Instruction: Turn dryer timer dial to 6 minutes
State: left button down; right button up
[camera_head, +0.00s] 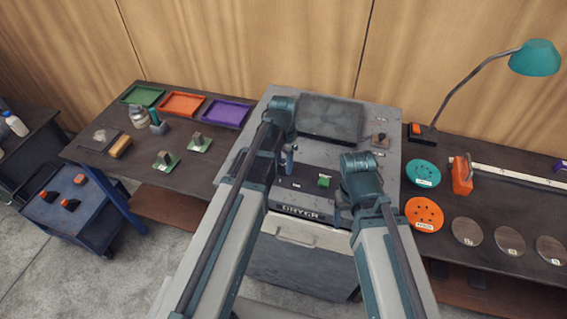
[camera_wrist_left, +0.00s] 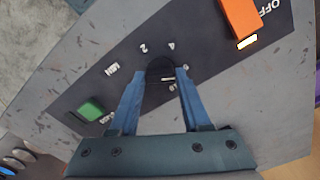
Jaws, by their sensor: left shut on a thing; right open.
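The timer dial is a dark round knob (camera_wrist_left: 160,70) on the dryer's (camera_head: 302,211) black control panel, with pale marks including 2, 4 and MIN around it. My left gripper (camera_wrist_left: 161,82) is shut on the dial, one blue finger on each side, in the left wrist view. In the head view the left gripper (camera_head: 289,158) reaches down over the panel's left part, and its arm hides part of the panel.
A green button (camera_wrist_left: 92,108) and an orange switch (camera_wrist_left: 240,18) near the word OFF sit on the panel; the green button also shows in the head view (camera_head: 324,180). A dark lid (camera_head: 330,117) lies behind. Tables with trays and discs flank the dryer.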

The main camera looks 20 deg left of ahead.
aim_at(283, 166)
pick_arm(q)
jog(key=shift+c, duration=1.8)
grip_release()
jog(key=shift+r, duration=0.1)
notch_tip(283, 166, up, 14)
jog(key=p, duration=1.3)
jog(key=shift+f+p, duration=0.2)
jog(key=shift+p, duration=0.2)
jog(key=shift+s, duration=0.1)
